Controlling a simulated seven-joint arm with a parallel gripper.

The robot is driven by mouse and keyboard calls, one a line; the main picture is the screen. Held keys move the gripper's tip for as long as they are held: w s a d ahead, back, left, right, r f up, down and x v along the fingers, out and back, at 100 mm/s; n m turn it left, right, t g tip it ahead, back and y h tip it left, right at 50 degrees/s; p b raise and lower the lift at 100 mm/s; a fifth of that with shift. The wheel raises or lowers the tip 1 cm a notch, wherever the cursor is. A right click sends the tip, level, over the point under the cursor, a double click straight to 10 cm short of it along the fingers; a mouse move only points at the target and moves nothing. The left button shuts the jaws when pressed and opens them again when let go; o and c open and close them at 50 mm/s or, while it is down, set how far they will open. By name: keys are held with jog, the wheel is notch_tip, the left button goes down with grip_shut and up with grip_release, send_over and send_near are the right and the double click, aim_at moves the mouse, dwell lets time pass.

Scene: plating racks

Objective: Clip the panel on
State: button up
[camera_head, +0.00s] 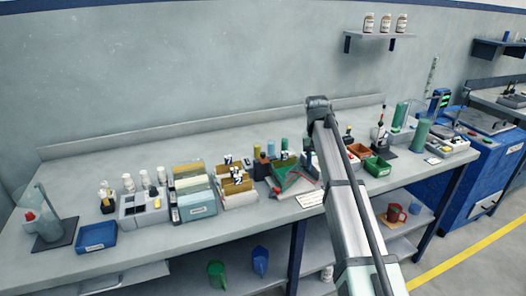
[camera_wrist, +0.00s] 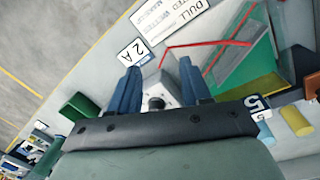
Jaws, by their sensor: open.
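A green panel (camera_head: 288,178) with red edging is on the bench near the middle, just left of my arm. In the wrist view a see-through green panel (camera_wrist: 246,58) with red strips beside it is at the upper right. My gripper (camera_wrist: 160,82) has two blue fingers, spread apart. A small white-grey block with a dark round spot (camera_wrist: 160,94) shows between and beyond the fingers; I cannot tell whether they touch it. Nothing is clearly held. In the head view my arm hides the gripper. I cannot make out a separate clip.
A printed card (camera_wrist: 168,14) and a "2 A" tag (camera_wrist: 134,52) lie by the panel. File racks (camera_head: 192,192) stand left of it; green (camera_head: 377,166) and orange (camera_head: 359,151) bins stand right. A blue tray (camera_head: 96,237) is far left. Bare bench lies behind the racks.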

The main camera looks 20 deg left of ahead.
jog(key=w+a+r+n, duration=0.1)
jog(key=a+r, duration=0.7)
jog(key=a, duration=0.3)
notch_tip(320, 180, up, 6)
jog(key=y, duration=0.1)
send_over(263, 153)
jog(key=shift+n, duration=0.4)
notch_tip(263, 153, down, 14)
jog(key=shift+r, duration=0.2)
grip_shut()
jog(key=shift+w, duration=0.1)
